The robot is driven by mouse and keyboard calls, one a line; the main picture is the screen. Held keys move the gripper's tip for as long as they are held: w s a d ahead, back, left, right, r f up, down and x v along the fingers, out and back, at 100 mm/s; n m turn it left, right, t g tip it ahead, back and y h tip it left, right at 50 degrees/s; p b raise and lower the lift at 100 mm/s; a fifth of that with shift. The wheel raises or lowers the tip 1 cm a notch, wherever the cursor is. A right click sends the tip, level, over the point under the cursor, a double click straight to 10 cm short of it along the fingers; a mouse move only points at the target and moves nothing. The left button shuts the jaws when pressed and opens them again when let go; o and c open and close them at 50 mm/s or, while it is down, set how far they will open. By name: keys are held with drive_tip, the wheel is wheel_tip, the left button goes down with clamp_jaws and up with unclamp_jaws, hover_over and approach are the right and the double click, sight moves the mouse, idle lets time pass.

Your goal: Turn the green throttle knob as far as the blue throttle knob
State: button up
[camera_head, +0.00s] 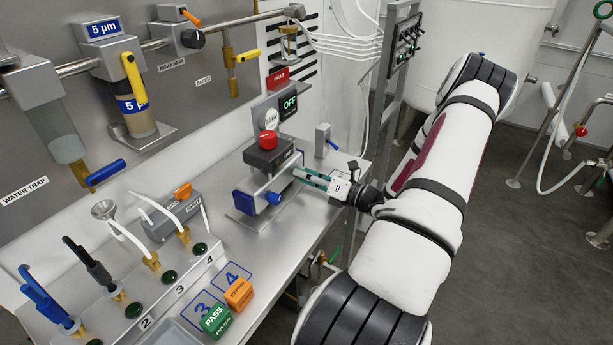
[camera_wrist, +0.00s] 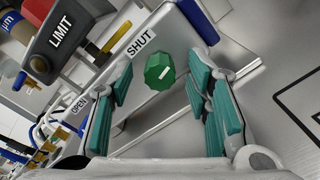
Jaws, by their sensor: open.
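The green throttle knob (camera_wrist: 159,71) shows in the wrist view, faceted, with a white mark slanting up to the right. It sits on a grey face near the SHUT label (camera_wrist: 141,42); an OPEN label (camera_wrist: 79,105) is to the left. My gripper (camera_wrist: 160,95) is open, its teal pads either side of the knob in the picture; no contact shows. In the head view my gripper (camera_head: 308,178) is at the right end of the throttle unit and hides the green knob. The blue throttle knob (camera_head: 273,198) is on the unit's front; its mark is too small to read.
A red button (camera_head: 268,140) on a dark box stands above the throttle unit, with an OFF display (camera_head: 290,103) behind it. A small grey switch box (camera_head: 323,139) stands behind my gripper. Green and orange cubes (camera_head: 239,293) lie on the bench front.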

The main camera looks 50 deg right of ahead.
clamp_jaws()
drive_tip(key=shift+n, duration=0.3)
drive_tip(key=n+b, duration=0.2)
drive_tip(key=n, duration=0.1)
drive_tip(key=shift+w+f+n, duration=0.1)
drive_tip(key=shift+n, duration=0.2)
drive_tip(key=n+b, duration=0.2)
drive_tip(key=n, duration=0.3)
drive_tip(key=shift+b, duration=0.35)
idle(0.4)
unclamp_jaws()
